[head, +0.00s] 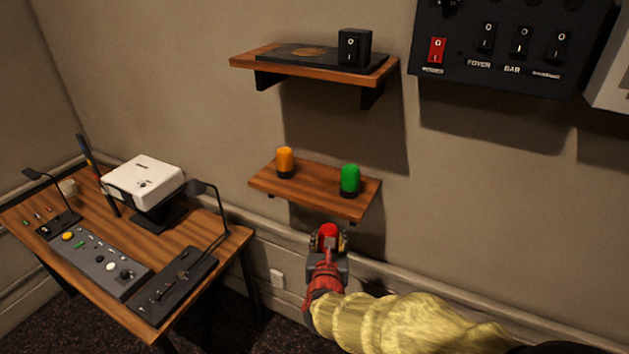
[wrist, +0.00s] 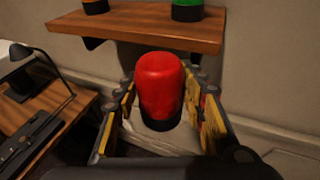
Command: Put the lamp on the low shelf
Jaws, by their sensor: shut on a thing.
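A red domed lamp (wrist: 160,85) with a black base is between the fingers of my gripper (wrist: 160,98), which is shut on it. The lamp stands upright in the wrist view. In the head view the red lamp (head: 328,230) is partly hidden by my gripper (head: 328,242), in front of and below the low shelf. The low shelf (head: 312,187) is a wooden board on the wall; it also shows in the wrist view (wrist: 135,32), beyond the lamp. An orange lamp (head: 285,161) stands at its left and a green lamp (head: 350,180) at its right.
A higher shelf (head: 245,61) holds a dark plate and a black switch box (head: 354,47). A switch panel (head: 510,50) hangs at upper right. A desk (head: 235,240) at left bears a mixer (head: 95,262), a white projector (head: 145,180) and desk lamps. Bare board shows between the shelf's two lamps.

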